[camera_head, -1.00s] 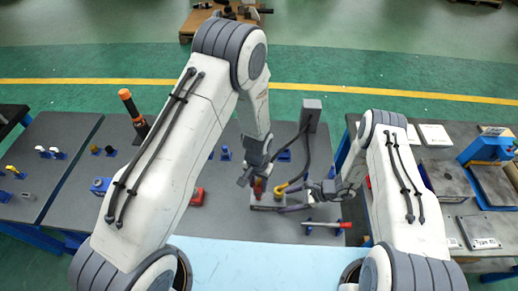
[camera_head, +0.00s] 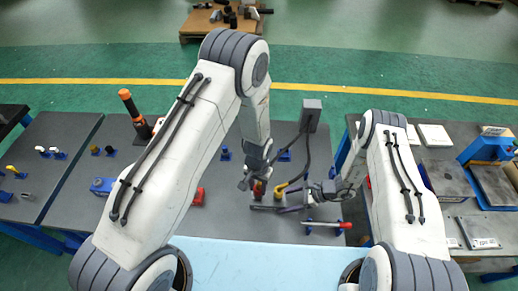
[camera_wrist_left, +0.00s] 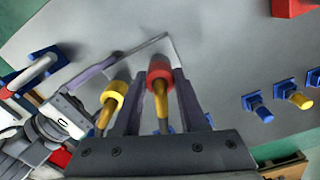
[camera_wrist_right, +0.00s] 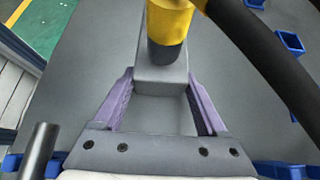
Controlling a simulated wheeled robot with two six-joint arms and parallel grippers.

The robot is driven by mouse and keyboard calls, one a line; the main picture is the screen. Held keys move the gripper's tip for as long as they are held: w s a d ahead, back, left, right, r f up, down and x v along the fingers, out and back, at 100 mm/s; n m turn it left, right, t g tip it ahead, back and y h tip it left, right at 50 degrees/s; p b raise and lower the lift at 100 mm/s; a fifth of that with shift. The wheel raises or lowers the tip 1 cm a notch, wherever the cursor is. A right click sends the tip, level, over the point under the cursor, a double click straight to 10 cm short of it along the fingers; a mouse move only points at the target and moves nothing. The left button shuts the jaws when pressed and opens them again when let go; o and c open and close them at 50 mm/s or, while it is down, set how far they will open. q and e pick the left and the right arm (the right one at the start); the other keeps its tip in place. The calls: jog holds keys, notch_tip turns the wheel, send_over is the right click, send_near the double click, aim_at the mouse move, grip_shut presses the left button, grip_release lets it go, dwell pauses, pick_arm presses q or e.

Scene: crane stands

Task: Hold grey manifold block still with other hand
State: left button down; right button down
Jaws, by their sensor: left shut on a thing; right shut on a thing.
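The grey manifold block (camera_head: 264,208) lies on the dark table; it also shows in the right wrist view (camera_wrist_right: 160,78). My right gripper (camera_wrist_right: 161,95) is shut on the block, with one finger on each side. My left gripper (camera_wrist_left: 157,98) is shut on a connector with a red collar (camera_wrist_left: 160,69) and a yellowish body, above or at the block; I cannot tell whether it is seated. A yellow connector (camera_wrist_left: 113,91) with a dark hose stands on the block beside it. It also shows in the right wrist view (camera_wrist_right: 168,20).
A dark hose (camera_wrist_right: 265,60) runs from the yellow connector to a tall grey post (camera_head: 311,115). A red-ended bar (camera_head: 325,224) lies in front of my right gripper. Blue holders (camera_wrist_left: 258,107) and a red block (camera_head: 198,196) stand around. An orange-handled tool (camera_head: 130,105) is at left.

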pick_arm(q)
jog(key=shift+f, duration=0.3)
jog(key=shift+c, duration=1.9)
grip_release()
jog(key=shift+r, duration=2.5)
pick_arm(e)
grip_release()
pick_arm(q)
notch_tip(320, 180, up, 12)
